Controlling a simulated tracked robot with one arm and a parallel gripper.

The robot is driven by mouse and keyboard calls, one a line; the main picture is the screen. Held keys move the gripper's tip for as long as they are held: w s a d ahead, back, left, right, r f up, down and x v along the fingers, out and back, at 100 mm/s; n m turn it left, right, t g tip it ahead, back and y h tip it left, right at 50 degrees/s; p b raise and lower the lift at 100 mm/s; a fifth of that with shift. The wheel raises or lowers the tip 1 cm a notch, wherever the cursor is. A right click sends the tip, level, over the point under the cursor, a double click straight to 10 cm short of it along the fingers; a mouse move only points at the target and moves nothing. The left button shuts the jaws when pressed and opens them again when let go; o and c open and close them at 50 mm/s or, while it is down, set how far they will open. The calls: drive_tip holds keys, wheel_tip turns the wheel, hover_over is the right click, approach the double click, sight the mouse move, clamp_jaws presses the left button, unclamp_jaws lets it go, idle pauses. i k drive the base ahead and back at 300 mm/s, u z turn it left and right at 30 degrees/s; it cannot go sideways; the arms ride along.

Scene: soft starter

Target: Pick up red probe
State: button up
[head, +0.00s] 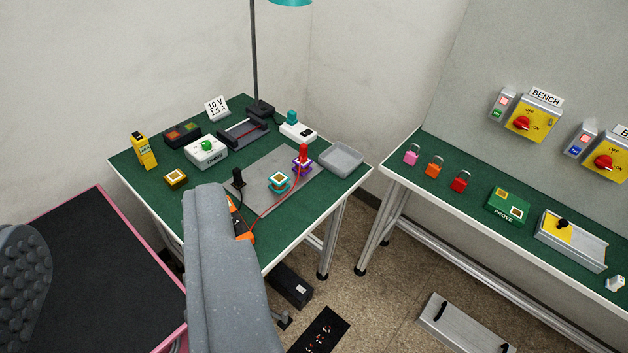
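The red probe (303,154) stands upright in the head view, at a purple block (302,167) on the right part of the green-topped left table (335,187). A thin red lead (277,213) runs from it towards an orange object (244,233), which is mostly hidden behind my grey arm. A black probe (238,179) stands upright to the left of the red one. My arm covers the table's front middle. I cannot make out my gripper's fingers, and nothing is seen touching the red probe.
A teal block (279,182) sits close in front of the red probe, and a grey tray (341,158) is to its right. A white device (297,131) is behind it. A lamp pole (255,60) rises at the back. A second bench (480,217) stands right, across a floor gap.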

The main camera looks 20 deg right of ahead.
sight(304, 148)
drive_tip(key=u, duration=0.05)
drive_tip(key=k, duration=0.5)
drive_tip(key=z, duration=0.8)
drive_tip(key=i, duration=1.95)
drive_tip(key=u, duration=0.55)
